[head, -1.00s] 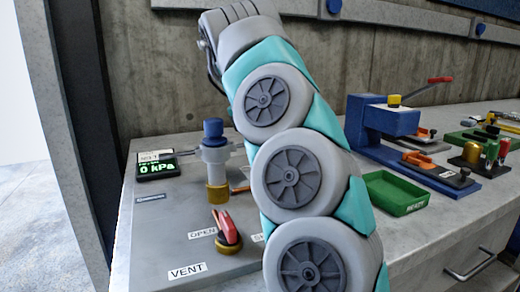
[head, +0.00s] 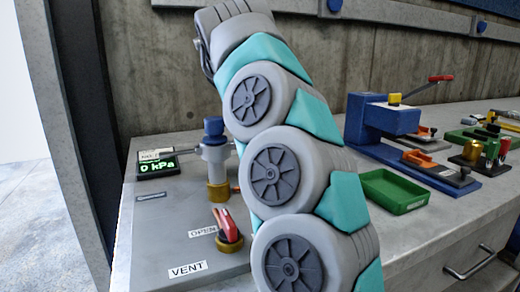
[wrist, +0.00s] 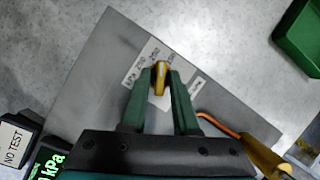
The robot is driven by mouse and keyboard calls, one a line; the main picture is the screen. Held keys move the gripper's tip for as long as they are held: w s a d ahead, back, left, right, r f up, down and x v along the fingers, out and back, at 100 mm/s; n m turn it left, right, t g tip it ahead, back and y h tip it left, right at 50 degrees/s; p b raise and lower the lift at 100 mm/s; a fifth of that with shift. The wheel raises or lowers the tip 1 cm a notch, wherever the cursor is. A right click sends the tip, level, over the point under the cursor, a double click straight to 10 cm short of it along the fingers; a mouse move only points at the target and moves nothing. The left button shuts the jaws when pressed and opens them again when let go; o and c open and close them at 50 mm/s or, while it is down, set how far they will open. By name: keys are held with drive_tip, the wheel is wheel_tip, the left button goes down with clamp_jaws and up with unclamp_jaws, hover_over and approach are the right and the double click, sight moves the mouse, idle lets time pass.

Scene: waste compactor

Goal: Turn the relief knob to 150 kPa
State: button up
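The relief knob (wrist: 160,78) is a small yellow bar-shaped handle on the grey panel, with white number labels around it, too blurred to read surely. My gripper (wrist: 161,80) has green fingers, one on each side of the knob, very near it. I cannot tell whether they touch it. In the head view my arm hides the knob and gripper. The green display (head: 157,167) reads 0 kPa; part of it shows in the wrist view (wrist: 48,163).
A red-handled vent valve (head: 228,228) stands near the VENT label (head: 188,270). A blue-topped fitting (head: 215,150) with a brass base is beside my arm. A green tray (head: 396,190) and a blue press (head: 382,118) stand to the right.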

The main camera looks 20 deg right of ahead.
drive_tip(key=shift+o, duration=1.1)
drive_tip(key=shift+a+n, duration=0.1)
drive_tip(key=shift+n, duration=0.7)
drive_tip(key=shift+n+t+y+b, duration=0.3)
drive_tip(key=shift+n+b, duration=0.05)
drive_tip(key=shift+n, duration=0.05)
